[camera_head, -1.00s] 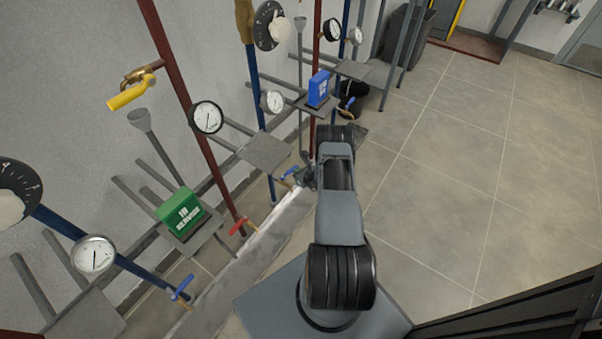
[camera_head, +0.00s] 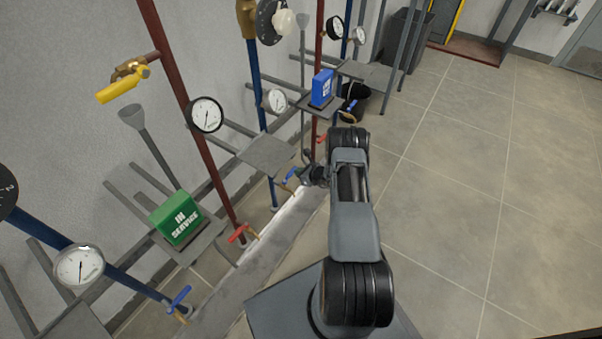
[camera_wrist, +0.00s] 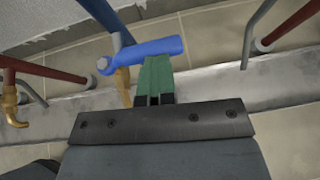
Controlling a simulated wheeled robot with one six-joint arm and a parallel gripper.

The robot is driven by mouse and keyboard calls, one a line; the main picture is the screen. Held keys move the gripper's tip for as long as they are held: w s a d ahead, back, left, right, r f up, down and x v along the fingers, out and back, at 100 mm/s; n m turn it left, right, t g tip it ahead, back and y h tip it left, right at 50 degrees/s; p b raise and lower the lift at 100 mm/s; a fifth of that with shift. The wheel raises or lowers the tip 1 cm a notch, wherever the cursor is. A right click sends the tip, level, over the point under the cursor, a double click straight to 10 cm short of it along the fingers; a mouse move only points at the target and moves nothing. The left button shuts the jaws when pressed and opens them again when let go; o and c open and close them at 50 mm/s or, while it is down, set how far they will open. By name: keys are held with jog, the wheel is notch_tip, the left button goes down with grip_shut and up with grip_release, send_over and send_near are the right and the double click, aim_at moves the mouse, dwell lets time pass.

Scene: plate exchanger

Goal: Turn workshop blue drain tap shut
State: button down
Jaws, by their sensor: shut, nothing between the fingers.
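A blue tap lever (camera_wrist: 145,51) lies nearly level in the wrist view. It sits on a brass tap body (camera_wrist: 123,86) at the foot of a blue pipe. My gripper (camera_wrist: 155,75) is shut and empty, with its green fingertips right at the lever's near side, towards its free right end. I cannot tell whether they touch it. In the head view this blue tap (camera_head: 291,174) is low by the wall, just left of my gripper (camera_head: 309,174), whose fingers are too small to make out.
A red tap (camera_head: 239,233) and another blue tap (camera_head: 180,297) are low at the left. A green sign (camera_head: 177,218) and a blue sign (camera_head: 321,88) stand on brackets. A dark bucket (camera_head: 355,104) stands behind my arm. The tiled floor (camera_head: 460,190) at the right is open.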

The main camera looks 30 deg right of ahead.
jog(key=d+f+p+v, duration=0.1)
jog(key=p+v, duration=0.2)
jog(key=v, duration=1)
jog(key=shift+s+d+f, duration=0.25)
jog(key=shift+s+d, duration=0.1)
